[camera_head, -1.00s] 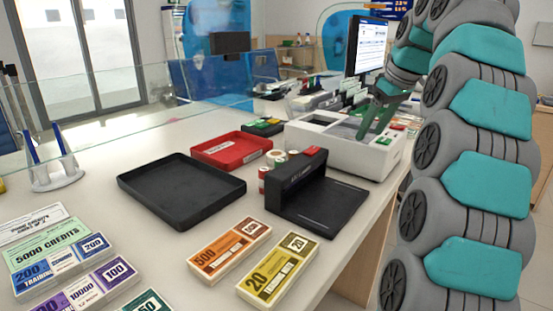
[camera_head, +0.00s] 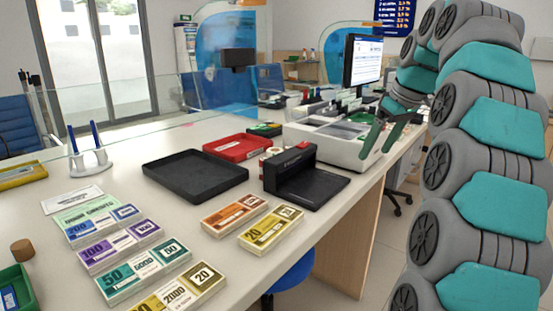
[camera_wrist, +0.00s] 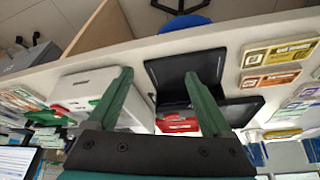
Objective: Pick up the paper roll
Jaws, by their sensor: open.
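Several small rolls (camera_head: 270,153), white with red and green parts, stand on the counter behind the left end of the black device; I cannot tell which one is the paper roll. The device and the red tray partly hide them. My gripper (camera_head: 384,138) is open and empty, to the right of the rolls and apart from them, by the white sorter machine. In the wrist view my gripper (camera_wrist: 158,76) has its two green fingers spread, with the counter and black device beyond. I cannot pick out the rolls clearly there.
The black device (camera_head: 322,186), white machine (camera_head: 335,146), black tray (camera_head: 195,190) and red tray (camera_head: 236,153) crowd the counter around the rolls. Banknote bundles (camera_head: 145,266) lie in front. A brown cylinder (camera_head: 22,250) stands at left by a green tray (camera_head: 20,297). A glass screen runs behind.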

